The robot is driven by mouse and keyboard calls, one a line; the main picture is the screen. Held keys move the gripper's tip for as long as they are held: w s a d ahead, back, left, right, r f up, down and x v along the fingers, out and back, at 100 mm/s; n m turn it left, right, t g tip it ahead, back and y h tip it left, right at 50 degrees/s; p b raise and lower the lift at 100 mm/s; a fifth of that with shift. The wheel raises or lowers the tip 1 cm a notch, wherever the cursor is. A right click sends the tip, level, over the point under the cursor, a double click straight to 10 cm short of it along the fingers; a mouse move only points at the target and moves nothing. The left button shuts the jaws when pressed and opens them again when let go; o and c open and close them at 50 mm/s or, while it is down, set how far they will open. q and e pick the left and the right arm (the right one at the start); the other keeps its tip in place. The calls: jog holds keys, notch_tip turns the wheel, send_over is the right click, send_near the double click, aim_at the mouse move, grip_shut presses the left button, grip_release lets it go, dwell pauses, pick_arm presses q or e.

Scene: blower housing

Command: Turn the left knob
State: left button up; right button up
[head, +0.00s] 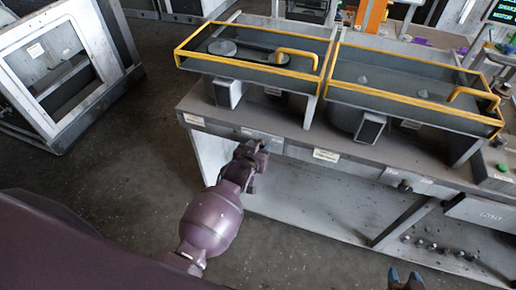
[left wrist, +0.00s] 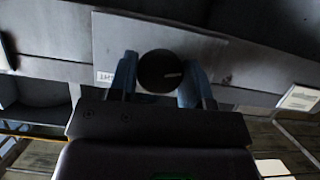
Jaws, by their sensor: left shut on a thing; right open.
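The left knob (left wrist: 160,72) is round and black with a short light mark near its right side. It sits on a grey panel of the bench front. My left gripper (head: 257,150) reaches the bench front, and in the left wrist view its two blue fingers (left wrist: 160,84) are shut on the knob, one on each side. In the head view the gripper hides this knob. Another dark knob (head: 404,186) is on the bench front further right. My right gripper (head: 404,279) is open and empty at the bottom edge of the head view, its lower part cut off.
The bench (head: 300,140) carries two grey trays with yellow rims and handles, the left tray (head: 250,62) and the right tray (head: 410,90). Several small knobs line a lower panel at the right. A grey metal frame (head: 60,65) stands at left. The floor between is clear.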

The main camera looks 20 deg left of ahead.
pick_arm(q)
jog(key=shift+n+h+p, duration=0.4)
jog(key=shift+n+p, duration=0.4)
jog(key=shift+p, duration=0.15)
